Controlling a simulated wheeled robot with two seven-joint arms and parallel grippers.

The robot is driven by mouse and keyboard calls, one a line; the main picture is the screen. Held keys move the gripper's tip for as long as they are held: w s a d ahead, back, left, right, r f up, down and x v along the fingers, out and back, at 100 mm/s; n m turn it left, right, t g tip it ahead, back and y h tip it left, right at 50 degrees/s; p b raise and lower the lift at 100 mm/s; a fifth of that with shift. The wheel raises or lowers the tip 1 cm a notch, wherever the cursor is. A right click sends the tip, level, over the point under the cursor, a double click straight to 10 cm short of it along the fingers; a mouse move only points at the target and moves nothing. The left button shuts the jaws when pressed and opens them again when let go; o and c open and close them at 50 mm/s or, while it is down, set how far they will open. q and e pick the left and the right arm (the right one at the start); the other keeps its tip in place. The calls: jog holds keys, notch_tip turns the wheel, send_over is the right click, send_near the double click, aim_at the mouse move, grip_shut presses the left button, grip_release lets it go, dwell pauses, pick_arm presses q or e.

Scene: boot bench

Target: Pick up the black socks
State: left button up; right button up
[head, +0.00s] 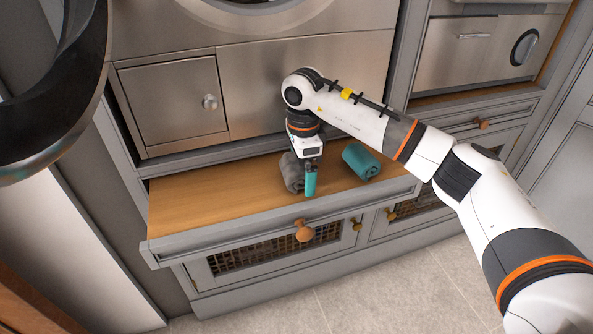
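A dark grey rolled bundle (291,172), which looks like rolled socks, lies on the wooden bench top (210,200). No clearly black roll shows, and this is the darkest one. My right gripper (309,180) points down at the right front side of this bundle and covers part of it. One teal finger shows in front of the bundle. The other finger is hidden, so I cannot tell whether the gripper is open or shut, or touching the bundle. My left gripper is not in view.
A teal rolled bundle (361,161) lies on the bench to the right of my gripper. A steel appliance front (255,85) stands right behind the bench. The bench front has a wooden knob (304,231). The bench's left part is clear.

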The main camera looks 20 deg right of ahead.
jog(key=c, duration=0.9)
jog(key=shift+r, duration=0.1)
jog(key=shift+c, duration=0.2)
